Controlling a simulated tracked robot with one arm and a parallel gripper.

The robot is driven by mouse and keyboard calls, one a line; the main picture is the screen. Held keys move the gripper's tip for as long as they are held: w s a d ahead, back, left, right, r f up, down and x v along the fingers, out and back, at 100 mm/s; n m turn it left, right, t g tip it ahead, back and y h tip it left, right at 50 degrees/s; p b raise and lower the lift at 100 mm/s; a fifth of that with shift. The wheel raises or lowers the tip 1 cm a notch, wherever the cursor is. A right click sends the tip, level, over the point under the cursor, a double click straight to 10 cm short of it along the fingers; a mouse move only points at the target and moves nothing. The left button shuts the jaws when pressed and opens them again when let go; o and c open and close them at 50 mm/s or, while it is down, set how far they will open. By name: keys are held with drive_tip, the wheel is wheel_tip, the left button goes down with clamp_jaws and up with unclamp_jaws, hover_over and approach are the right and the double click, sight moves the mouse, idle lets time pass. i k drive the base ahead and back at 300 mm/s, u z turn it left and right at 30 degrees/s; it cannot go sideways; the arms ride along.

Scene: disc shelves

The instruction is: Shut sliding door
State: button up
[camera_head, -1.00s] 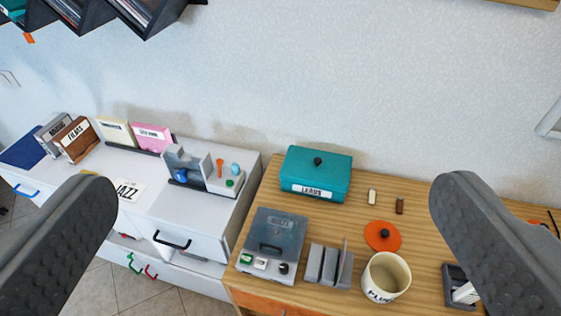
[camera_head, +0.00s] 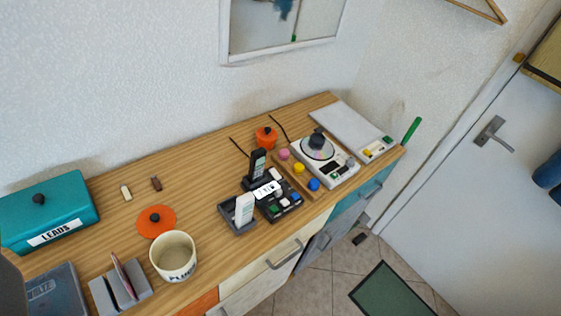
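No sliding door can be made out for sure in the current view. A white door (camera_head: 455,210) with a lever handle (camera_head: 488,131) stands at the right; how it opens cannot be told. Under the wooden counter (camera_head: 205,165) are a cream front (camera_head: 262,283) with a grey handle, a grey front (camera_head: 322,240) and a blue front (camera_head: 372,197). Of my gripper, only what looks like a dark finger edge shows at the lower left. The rest is out of view, and nothing held is visible.
The counter holds a teal box (camera_head: 50,212), a cream mug (camera_head: 173,257), an orange lid (camera_head: 156,221), a phone on a dock (camera_head: 257,170) and a disc player (camera_head: 322,160). A green mat (camera_head: 390,292) lies on the tiled floor by the door.

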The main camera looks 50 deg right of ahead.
sight(242, 300)
drive_tip(key=z, duration=1.4)
drive_tip(key=k, duration=0.85)
drive_tip(key=u, duration=0.15)
drive_tip(key=i, duration=0.5)
drive_tip(key=u, duration=0.1)
